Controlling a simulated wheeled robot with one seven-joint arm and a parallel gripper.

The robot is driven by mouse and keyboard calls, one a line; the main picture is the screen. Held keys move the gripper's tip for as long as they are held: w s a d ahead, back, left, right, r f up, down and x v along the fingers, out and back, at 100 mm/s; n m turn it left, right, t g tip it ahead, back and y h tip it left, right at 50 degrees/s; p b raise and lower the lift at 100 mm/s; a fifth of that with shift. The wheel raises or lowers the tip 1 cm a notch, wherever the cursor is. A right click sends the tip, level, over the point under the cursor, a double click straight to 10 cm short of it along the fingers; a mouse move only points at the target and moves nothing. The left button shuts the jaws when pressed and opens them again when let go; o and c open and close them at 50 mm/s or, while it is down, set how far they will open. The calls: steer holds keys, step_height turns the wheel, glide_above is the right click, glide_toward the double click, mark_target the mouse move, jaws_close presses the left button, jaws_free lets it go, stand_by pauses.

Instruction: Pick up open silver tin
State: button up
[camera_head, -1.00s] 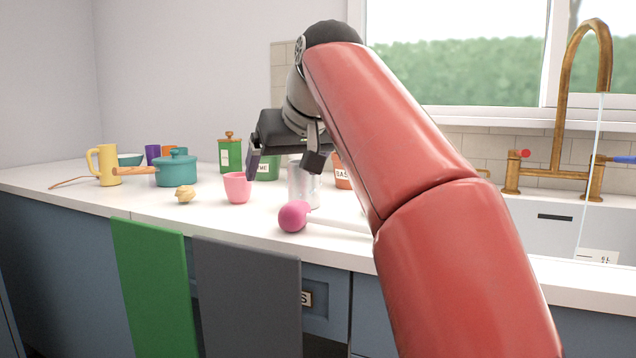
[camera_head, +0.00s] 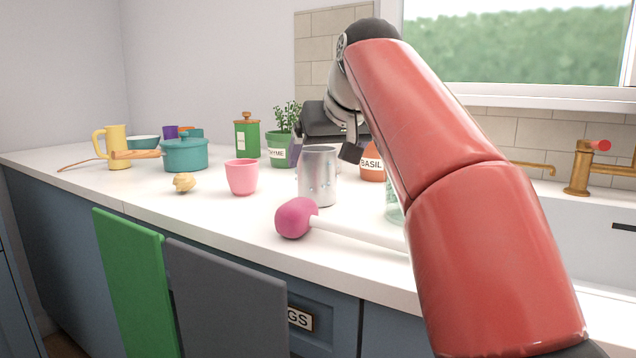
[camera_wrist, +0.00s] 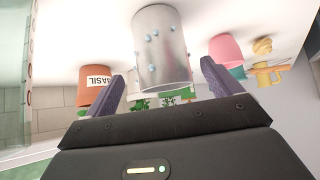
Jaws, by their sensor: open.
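The open silver tin (camera_head: 318,178) stands upright on the white counter, its open top facing up. It also shows in the wrist view (camera_wrist: 162,48), ahead of my gripper and roughly between the fingers, with small pale blue spots on its side. In the wrist view the two fingers (camera_wrist: 160,85) are spread apart on either side of the tin's line. I cannot tell whether either finger touches it.
A plunger-like pink-headed tool (camera_head: 297,217) lies in front of the tin. A pink cup (camera_head: 241,177) stands to its left. The basil pot (camera_head: 372,165) and thyme pot (camera_head: 281,150) stand behind. A clear greenish glass (camera_head: 394,208) is partly hidden by my arm.

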steer(key=x, duration=0.4)
steer(key=shift+w+a, duration=0.1)
steer(key=shift+a, duration=0.15)
steer(key=c, duration=1.2)
steer(key=shift+r, duration=0.2)
